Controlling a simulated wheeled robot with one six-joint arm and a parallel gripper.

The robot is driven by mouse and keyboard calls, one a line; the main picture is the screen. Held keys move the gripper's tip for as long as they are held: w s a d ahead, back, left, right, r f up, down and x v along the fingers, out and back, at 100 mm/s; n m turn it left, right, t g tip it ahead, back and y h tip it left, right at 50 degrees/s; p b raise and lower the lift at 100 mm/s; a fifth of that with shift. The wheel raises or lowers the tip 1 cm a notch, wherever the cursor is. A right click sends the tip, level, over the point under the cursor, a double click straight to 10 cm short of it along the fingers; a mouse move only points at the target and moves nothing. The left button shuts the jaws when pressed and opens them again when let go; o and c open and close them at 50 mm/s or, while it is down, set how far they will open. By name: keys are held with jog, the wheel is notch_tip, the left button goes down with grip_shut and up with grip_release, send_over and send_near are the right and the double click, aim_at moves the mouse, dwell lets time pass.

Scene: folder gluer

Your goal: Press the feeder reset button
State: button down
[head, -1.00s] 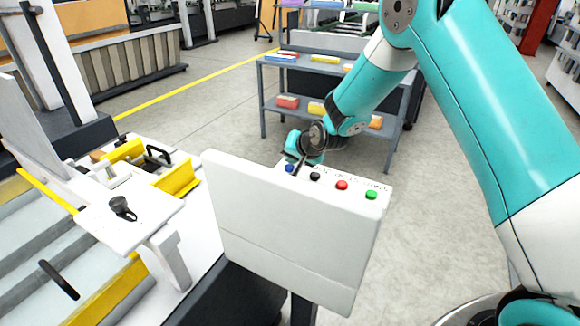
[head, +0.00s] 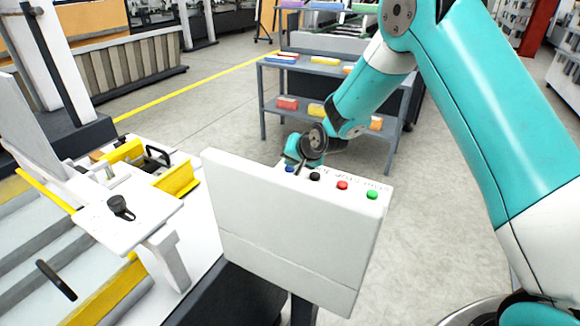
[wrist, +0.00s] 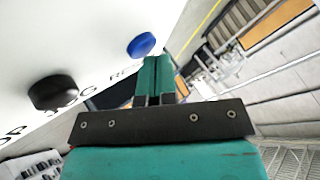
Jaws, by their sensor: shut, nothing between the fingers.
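A white control box (head: 290,230) stands in the middle of the head view, with a row of buttons along its top. The blue button (head: 289,169) is at the left end, then a black button (head: 315,176), a red and a green one. In the wrist view the blue button (wrist: 141,45) has lettering starting "RE" beside it, and the black button (wrist: 53,93) is nearer. In the head view the fingertips are small, near the blue button.
A grey shelf rack (head: 330,105) with coloured boxes stands behind my arm. The feeder machine (head: 130,215) with yellow parts and a black knob is left of the box. Open floor (head: 440,200) lies to the right.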

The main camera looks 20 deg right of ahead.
aim_at(292, 168)
jog(key=shift+r+p, duration=0.5)
jog(key=shift+r, duration=0.35)
jog(key=shift+r+p, duration=1.5)
jog(key=shift+r, duration=1)
